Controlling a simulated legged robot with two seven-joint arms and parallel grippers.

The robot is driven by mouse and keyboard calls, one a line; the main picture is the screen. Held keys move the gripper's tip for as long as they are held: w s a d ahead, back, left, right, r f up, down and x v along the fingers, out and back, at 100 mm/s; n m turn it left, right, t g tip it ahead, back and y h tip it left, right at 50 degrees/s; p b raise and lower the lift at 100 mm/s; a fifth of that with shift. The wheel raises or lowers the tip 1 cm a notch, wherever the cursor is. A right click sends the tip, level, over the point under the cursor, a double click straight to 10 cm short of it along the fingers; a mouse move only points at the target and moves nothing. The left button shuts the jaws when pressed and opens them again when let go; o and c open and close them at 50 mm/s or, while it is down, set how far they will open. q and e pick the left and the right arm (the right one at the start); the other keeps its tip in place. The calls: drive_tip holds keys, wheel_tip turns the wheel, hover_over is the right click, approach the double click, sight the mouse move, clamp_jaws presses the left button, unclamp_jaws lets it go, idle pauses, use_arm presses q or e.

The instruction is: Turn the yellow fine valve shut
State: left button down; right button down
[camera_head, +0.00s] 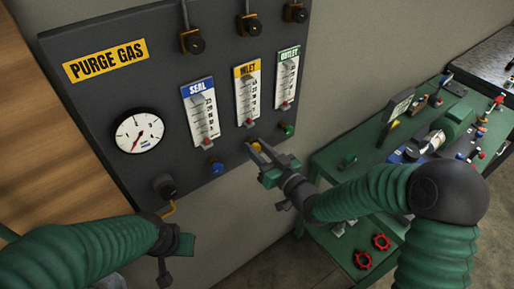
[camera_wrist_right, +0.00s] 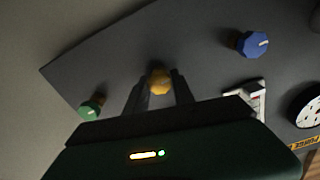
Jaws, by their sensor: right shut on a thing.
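The yellow fine valve (camera_head: 255,146) is a small knob on the dark purge gas panel (camera_head: 95,100), below the yellow-labelled INLET flow gauge (camera_head: 247,90). My right gripper (camera_head: 258,152) reaches it from the lower right, with its fingers at the knob. In the right wrist view the yellow knob (camera_wrist_right: 160,82) sits between the two fingertips, and the gripper is shut on it. My left gripper (camera_head: 165,262) is at the lower left, below the panel and apart from it. Its fingers are too unclear to read.
A blue knob (camera_head: 216,167) and a green knob (camera_head: 287,129) flank the yellow one. A round dial (camera_head: 139,131) and the SEAL (camera_head: 200,112) and OUTLET (camera_head: 287,78) gauges are nearby. A green bench (camera_head: 335,158) with parts and red handwheels (camera_head: 363,260) stands at right.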

drive_tip(key=shift+m, duration=0.5)
drive_tip(key=c, duration=1.4)
unclamp_jaws()
drive_tip(key=o, duration=0.3)
drive_tip(key=shift+w+f, duration=0.1)
drive_tip(key=shift+w, duration=0.05)
drive_tip(key=shift+o, duration=0.2)
drive_tip(key=shift+d, duration=0.1)
drive_tip(key=p+v, duration=0.8)
drive_tip(key=v, duration=0.8)
drive_tip(key=shift+s+d, duration=0.25)
drive_tip(key=shift+s, duration=0.1)
